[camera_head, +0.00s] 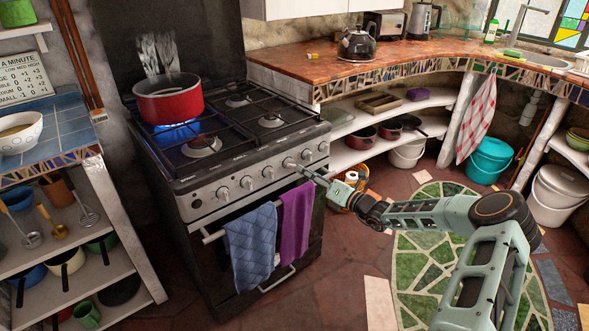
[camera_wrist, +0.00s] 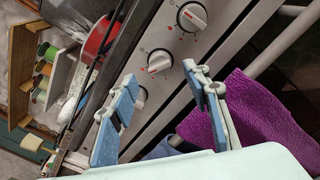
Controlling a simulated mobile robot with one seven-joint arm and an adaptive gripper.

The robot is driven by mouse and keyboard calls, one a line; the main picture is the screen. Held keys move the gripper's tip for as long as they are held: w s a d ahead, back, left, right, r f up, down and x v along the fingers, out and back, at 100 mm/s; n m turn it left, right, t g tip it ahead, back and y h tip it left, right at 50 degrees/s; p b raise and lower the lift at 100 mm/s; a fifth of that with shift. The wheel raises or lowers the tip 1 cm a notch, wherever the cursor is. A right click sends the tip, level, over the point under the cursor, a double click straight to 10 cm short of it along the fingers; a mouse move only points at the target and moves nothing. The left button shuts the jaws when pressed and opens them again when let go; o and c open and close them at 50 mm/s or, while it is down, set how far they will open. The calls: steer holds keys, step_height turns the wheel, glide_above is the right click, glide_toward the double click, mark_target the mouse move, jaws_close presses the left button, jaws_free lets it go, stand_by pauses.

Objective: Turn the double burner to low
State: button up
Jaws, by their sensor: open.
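The stove (camera_head: 225,160) has a row of several knobs along its front panel. My gripper (camera_head: 298,168) reaches in from the right, its tips close to a knob (camera_head: 288,163) right of the panel's middle. In the wrist view my gripper (camera_wrist: 160,72) is open, with a white-capped knob (camera_wrist: 160,61) showing between its fingertips; I cannot tell whether they touch it. Another knob (camera_wrist: 192,17) is above it, and a third (camera_wrist: 140,97) is partly hidden by the left finger. A blue flame (camera_head: 177,130) burns under a red pot (camera_head: 169,99) at the back left. Which burner is the double one is not clear.
A blue towel (camera_head: 250,245) and a purple towel (camera_head: 295,218) hang on the oven handle below the knobs. The purple towel (camera_wrist: 245,110) is close beside the right finger. A counter (camera_head: 380,64) with a kettle (camera_head: 356,43) stands to the right. Shelves stand on the left.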

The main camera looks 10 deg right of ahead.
mark_target(294, 166)
steer(key=b+x, duration=0.1)
steer(key=x, duration=0.5)
steer(key=shift+a, duration=0.1)
steer(key=shift+c, duration=0.3)
steer(key=c, duration=1.1)
